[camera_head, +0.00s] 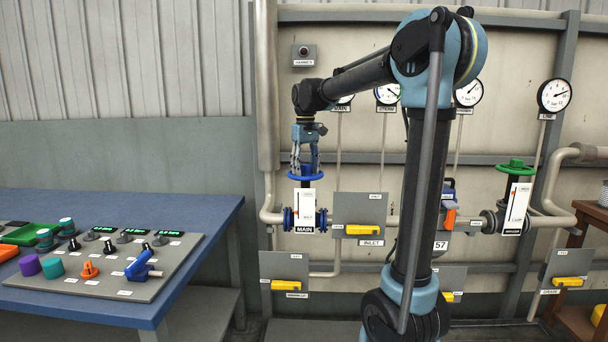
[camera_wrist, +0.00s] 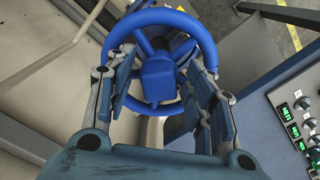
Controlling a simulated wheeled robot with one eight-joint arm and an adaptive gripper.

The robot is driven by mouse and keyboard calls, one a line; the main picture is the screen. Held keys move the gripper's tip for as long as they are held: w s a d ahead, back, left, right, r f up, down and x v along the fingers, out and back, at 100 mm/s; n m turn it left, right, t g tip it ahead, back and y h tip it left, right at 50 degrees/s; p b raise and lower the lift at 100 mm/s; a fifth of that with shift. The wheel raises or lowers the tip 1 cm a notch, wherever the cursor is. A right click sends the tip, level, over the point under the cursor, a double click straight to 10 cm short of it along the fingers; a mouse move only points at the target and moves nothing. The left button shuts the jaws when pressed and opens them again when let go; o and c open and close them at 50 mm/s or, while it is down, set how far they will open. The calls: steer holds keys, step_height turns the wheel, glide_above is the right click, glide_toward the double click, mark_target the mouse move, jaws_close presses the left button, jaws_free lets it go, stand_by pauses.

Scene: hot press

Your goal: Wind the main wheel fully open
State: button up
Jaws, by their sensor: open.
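The blue main wheel (camera_head: 306,176) sits on top of the valve labelled MAIN, above a white indicator plate (camera_head: 305,211). It also shows from above in the wrist view (camera_wrist: 198,38), with its rim, spokes and blue hub. My gripper (camera_head: 305,165) points down over the wheel. In the wrist view my gripper (camera_wrist: 165,85) is open, with one finger on each side of the hub. The fingers reach the level of the wheel and overlap its rim in the picture; I cannot tell whether they touch it.
A green wheel (camera_head: 516,166) tops another valve at the right. Yellow handles (camera_head: 363,230) sit on grey boxes near the pipes. A blue table (camera_head: 204,207) with a control panel (camera_head: 118,265) stands at the left. Gauges (camera_head: 554,95) hang on the wall behind.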

steer(key=shift+m, duration=3.4)
steer(key=m, duration=1.2)
steer(key=shift+m, duration=3)
steer(key=shift+c, duration=0.4)
